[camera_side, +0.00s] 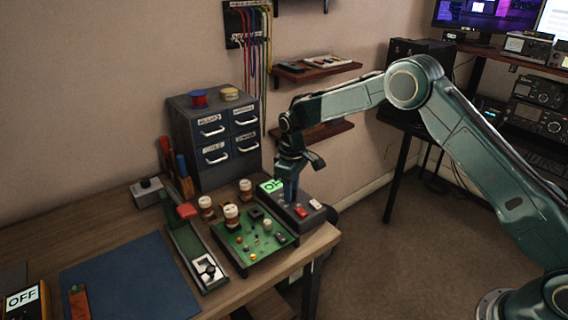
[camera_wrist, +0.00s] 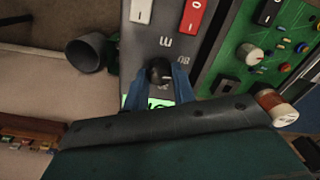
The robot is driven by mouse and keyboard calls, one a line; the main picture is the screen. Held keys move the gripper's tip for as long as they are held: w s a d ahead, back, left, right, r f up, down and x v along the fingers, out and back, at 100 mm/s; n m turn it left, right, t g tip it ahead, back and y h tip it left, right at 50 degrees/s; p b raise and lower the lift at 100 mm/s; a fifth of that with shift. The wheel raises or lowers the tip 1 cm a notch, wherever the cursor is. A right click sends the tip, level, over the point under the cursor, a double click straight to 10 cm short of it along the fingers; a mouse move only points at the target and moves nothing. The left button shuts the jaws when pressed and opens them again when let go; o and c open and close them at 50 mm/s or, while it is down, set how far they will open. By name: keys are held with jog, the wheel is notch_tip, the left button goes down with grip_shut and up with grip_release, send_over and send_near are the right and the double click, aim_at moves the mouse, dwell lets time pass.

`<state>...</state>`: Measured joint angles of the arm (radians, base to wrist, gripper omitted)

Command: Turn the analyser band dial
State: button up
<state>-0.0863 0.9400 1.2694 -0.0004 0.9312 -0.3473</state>
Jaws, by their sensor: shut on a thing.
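The analyser (camera_side: 296,214) is a dark grey box at the right end of the workbench, with a lit green display (camera_side: 271,185) partly hidden by my gripper. Its band dial (camera_wrist: 159,70) is a small black knob on the panel in the wrist view, with printed marks beside it. My gripper (camera_side: 290,192) points down over the analyser in the side view. In the wrist view its blue fingers (camera_wrist: 159,83) are on either side of the dial, shut on it. The dial is hidden by the fingers in the side view.
A red rocker switch (camera_wrist: 194,17) and a white one (camera_wrist: 141,10) sit on the same panel. A green circuit board (camera_side: 253,240) with capped posts stands close beside the analyser. A drawer cabinet (camera_side: 214,140) stands behind. A dark cup (camera_wrist: 87,52) is near the panel.

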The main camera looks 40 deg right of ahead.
jog(key=n, duration=0.4)
dwell(0.4)
jog(key=o, duration=1)
jog(key=shift+r, duration=0.15)
notch_tip(320, 180, up, 14)
jog(key=shift+f, duration=0.2)
jog(key=shift+r, duration=0.1)
dwell(0.3)
